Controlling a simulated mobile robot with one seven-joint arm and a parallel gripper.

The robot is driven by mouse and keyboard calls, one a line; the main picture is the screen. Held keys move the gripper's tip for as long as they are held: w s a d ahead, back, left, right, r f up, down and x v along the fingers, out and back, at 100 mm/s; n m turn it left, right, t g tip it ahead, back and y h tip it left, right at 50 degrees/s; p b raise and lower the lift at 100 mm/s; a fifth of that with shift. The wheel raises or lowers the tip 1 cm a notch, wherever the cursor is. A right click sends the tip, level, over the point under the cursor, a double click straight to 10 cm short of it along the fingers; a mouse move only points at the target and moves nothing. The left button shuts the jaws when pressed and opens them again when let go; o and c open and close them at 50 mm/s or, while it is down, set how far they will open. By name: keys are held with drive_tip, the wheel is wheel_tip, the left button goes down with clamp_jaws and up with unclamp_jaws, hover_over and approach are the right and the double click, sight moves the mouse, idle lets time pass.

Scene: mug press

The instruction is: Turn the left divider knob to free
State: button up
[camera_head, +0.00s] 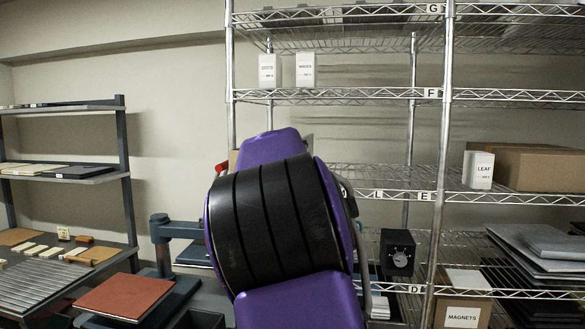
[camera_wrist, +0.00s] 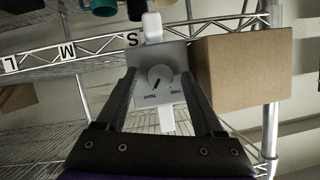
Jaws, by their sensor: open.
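The divider knob (camera_wrist: 160,77) is a round, pale grey dial on a grey plate (camera_wrist: 177,54) in the wrist view. A short dark pointer mark on it slants toward the lower left of the picture. My gripper (camera_wrist: 159,74) is open, with one dark finger on each side of the knob. I cannot tell whether the fingers touch it or how far off it is. In the head view my purple arm hides the gripper and knob.
A cardboard box (camera_wrist: 242,70) stands right beside the plate in the wrist view. A wire shelf edge with letter tags (camera_wrist: 67,50) runs to the left. A green mug (camera_wrist: 98,6) is near the top. The head view shows wire shelving (camera_head: 500,97) and a red-topped press (camera_head: 125,296).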

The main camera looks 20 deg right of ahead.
clamp_jaws()
idle(0.3)
idle(0.3)
drive_tip(key=shift+w+a+f+n+g+h+b, duration=0.1)
drive_tip(key=shift+n+g+h+b, duration=0.35)
drive_tip(key=shift+n+h+b, duration=0.8)
drive_tip(key=shift+w+a+f+n+g+h+b, duration=0.15)
drive_tip(key=shift+n+g+h+b, duration=0.45)
drive_tip(key=shift+n, duration=1.35)
drive_tip(key=shift+a+r+n+g+h+b, duration=0.1)
drive_tip(key=shift+n+g+h+b, duration=0.15)
drive_tip(key=shift+n+h+b, duration=0.75)
drive_tip(key=shift+n+p, duration=0.35)
drive_tip(key=shift+n, duration=0.35)
